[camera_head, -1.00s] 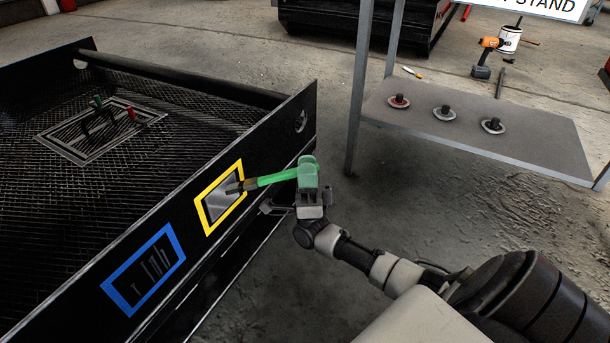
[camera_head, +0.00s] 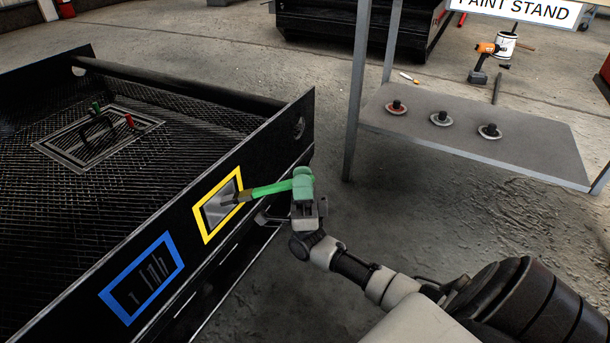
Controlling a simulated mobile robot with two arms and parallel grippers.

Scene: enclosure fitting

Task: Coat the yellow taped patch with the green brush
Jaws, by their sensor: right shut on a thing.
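The yellow taped patch (camera_head: 209,231) is a yellow frame around a grey area on the side wall of the black enclosure. My right gripper (camera_head: 303,205) is shut on the green brush (camera_head: 270,189), just right of the patch. The brush points left, and its dark bristle tip overlaps the grey area inside the yellow frame. I cannot tell for sure whether the bristles touch the surface. My left gripper is not in view.
A blue taped patch (camera_head: 174,245) with dark grey streaks is on the same wall, left of the yellow one. The paint stand shelf (camera_head: 540,153) at right holds several round pieces. An orange drill (camera_head: 485,49) and a white bucket (camera_head: 505,45) stand behind it. Floor between is clear.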

